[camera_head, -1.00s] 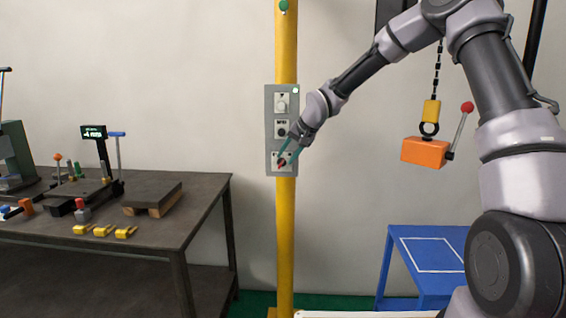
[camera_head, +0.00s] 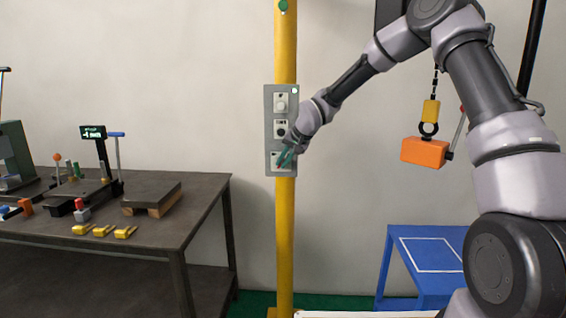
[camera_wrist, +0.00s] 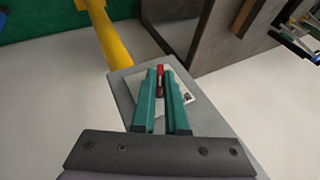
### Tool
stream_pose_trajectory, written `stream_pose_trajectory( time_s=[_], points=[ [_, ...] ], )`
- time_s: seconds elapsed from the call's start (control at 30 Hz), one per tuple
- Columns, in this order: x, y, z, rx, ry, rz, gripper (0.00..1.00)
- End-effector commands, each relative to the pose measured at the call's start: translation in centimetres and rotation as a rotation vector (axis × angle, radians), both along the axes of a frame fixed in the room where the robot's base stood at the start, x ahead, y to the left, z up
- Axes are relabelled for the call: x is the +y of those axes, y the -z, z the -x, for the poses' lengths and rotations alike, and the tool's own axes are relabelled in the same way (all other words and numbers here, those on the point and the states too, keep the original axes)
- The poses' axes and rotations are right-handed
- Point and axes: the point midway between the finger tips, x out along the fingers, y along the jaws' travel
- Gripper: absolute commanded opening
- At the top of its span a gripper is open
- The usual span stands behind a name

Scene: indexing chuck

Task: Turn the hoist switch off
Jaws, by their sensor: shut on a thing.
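The grey switch panel (camera_head: 269,133) is fixed to the yellow post, with several controls one above another and a small green light near its top right. My gripper (camera_head: 284,160) is at the lowest control. In the wrist view my gripper's teal fingers (camera_wrist: 161,88) are shut on the red switch knob (camera_wrist: 160,71), which sits on a white plate (camera_wrist: 195,100). In the head view the fingers and wrist hide most of this knob. Its exact angle is hard to tell.
The yellow post (camera_head: 285,240) stands mid-scene. An orange block (camera_head: 424,152) hangs from a yellow hook block (camera_head: 431,111) on a chain at right, above a blue table (camera_head: 436,289). A dark workbench (camera_head: 205,190) with tools stands at left.

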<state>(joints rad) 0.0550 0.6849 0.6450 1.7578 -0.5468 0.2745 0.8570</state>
Motion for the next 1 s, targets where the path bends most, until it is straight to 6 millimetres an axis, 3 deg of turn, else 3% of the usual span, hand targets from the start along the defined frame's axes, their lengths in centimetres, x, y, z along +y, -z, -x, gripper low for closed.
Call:
stream_pose_trajectory(
  time_s=[0.37, 1.0],
  points=[
    [0.6, -0.3, 0.1, 0.001, -0.004, 0.168, 0.0],
    [1.6, -0.2, 0.0, 0.022, -0.002, 0.75, 0.0]
  ],
)
